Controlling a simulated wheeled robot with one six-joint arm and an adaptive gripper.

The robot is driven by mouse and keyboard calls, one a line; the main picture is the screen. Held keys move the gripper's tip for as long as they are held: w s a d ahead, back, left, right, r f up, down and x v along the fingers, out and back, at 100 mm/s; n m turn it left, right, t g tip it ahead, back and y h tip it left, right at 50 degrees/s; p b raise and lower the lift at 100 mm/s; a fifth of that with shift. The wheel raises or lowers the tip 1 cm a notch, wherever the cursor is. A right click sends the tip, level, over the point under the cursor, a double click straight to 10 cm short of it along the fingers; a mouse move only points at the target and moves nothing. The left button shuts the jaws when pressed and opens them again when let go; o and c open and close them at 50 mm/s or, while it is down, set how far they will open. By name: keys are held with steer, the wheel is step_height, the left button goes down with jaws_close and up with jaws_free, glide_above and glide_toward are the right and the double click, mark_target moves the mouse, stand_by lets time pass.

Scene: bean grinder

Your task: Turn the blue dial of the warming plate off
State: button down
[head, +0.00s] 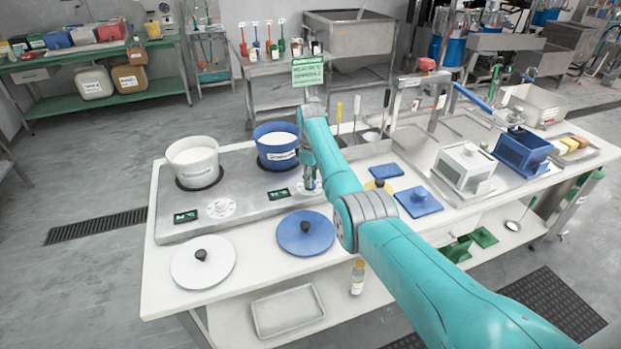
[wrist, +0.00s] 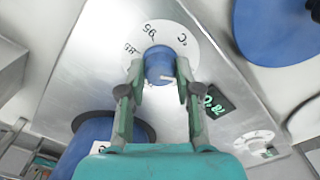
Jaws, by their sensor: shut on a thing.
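The warming plate (head: 240,180) is a steel slab on the white table. Its blue dial (wrist: 160,62) sits on a white scale disc (wrist: 183,40) with marks such as 85, 95 and °C. My gripper (wrist: 160,74) has its two fingers on either side of the dial and is shut on it. A pale pointer mark shows near the right finger. In the head view my gripper (head: 310,184) is down at the plate's right end and hides most of the dial. A green display (wrist: 214,101) is beside the dial; its digits are hard to read.
A blue pot (head: 266,147) and a white pot (head: 193,163) stand on the plate. A white dial (head: 221,207) is on its front left. A blue lid (head: 306,237) and a white lid (head: 190,270) lie in front. A green sign (head: 307,72) stands behind.

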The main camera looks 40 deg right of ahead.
steer(key=c, duration=0.8)
jaws_free()
step_height(320, 180, up, 12)
stand_by(0.4)
